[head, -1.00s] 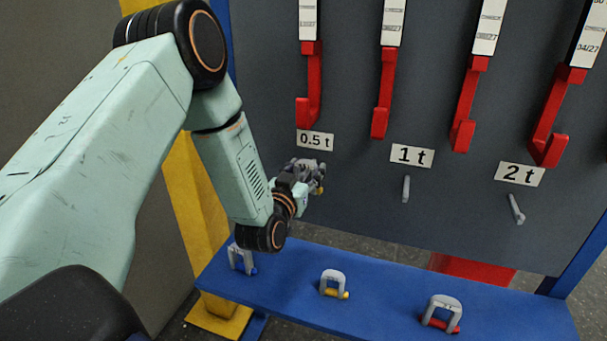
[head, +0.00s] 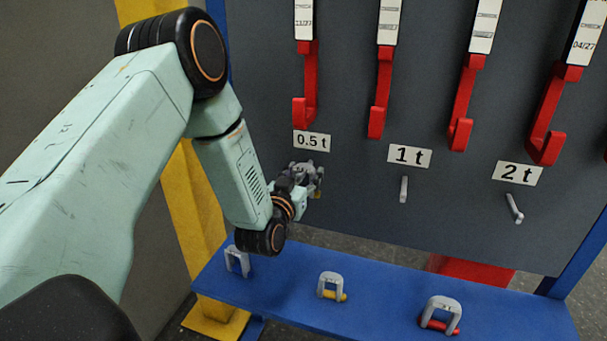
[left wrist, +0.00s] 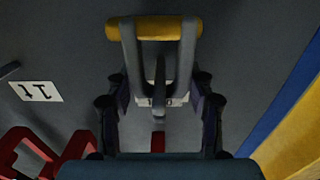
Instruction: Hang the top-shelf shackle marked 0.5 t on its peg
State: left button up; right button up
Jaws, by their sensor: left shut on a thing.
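My left gripper (head: 308,176) is shut on a grey shackle with a yellow pin, just below the 0.5 t label (head: 312,142). In the left wrist view the shackle (left wrist: 188,50) sits between the fingers, its yellow pin (left wrist: 155,28) at the top of the picture. A grey peg (left wrist: 158,85) shows within the shackle's opening in that view; I cannot tell whether the bow rests on it. The head view hides this peg behind the gripper. My right gripper is not in view.
A blue shelf (head: 385,295) below carries a left shackle (head: 237,262), a yellow-pinned shackle (head: 331,283) and a red-pinned shackle (head: 440,311). The 1 t peg (head: 403,189) and 2 t peg (head: 514,208) are bare. Red hooks (head: 379,105) hang above on the dark board.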

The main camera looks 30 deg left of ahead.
pick_arm(q)
jog(key=o, duration=1.5)
jog(key=v, duration=1.2)
